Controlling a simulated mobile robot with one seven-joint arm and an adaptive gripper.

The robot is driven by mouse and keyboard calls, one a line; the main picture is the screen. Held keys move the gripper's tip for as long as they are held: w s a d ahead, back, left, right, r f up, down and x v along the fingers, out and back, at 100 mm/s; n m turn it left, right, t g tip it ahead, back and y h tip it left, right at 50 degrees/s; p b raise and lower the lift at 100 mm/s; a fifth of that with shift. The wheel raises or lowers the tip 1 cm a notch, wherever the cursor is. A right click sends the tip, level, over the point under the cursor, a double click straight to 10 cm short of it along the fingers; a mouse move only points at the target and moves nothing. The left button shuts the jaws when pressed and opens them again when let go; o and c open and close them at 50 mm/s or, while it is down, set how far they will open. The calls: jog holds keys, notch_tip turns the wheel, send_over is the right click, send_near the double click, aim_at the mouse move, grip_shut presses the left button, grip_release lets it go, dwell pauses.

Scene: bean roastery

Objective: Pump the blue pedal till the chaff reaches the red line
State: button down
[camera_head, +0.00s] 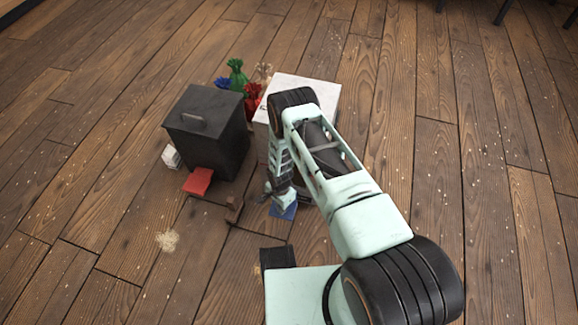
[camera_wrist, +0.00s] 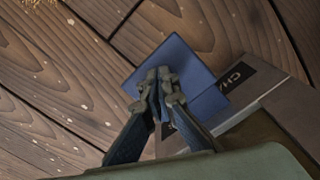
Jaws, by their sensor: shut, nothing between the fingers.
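The blue pedal (camera_head: 284,211) shows low at the front of a white box (camera_head: 306,90), mostly behind my arm in the head view. In the wrist view the blue pedal (camera_wrist: 178,68) is a flat square plate. My gripper (camera_wrist: 160,78) is shut and empty, its fingertips over the near part of the pedal. I cannot tell whether they touch it. My gripper (camera_head: 278,190) is also over the pedal in the head view. A dark label with partly hidden letters, "CHA", is beside the pedal in the wrist view. The chaff level and the red line are hidden.
A black bin (camera_head: 207,135) with a red pedal (camera_head: 198,181) stands left of the white box. A small brown object (camera_head: 234,209) lies left of the gripper, and pale chaff (camera_head: 167,241) is on the floor. The right floor is clear.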

jog(key=shift+f, duration=0.5)
jog(key=shift+s+f+b, duration=0.1)
jog(key=shift+f+b, duration=0.45)
jog(key=shift+f, duration=0.55)
notch_tip(320, 180, up, 9)
jog(key=p, duration=0.6)
dwell(0.6)
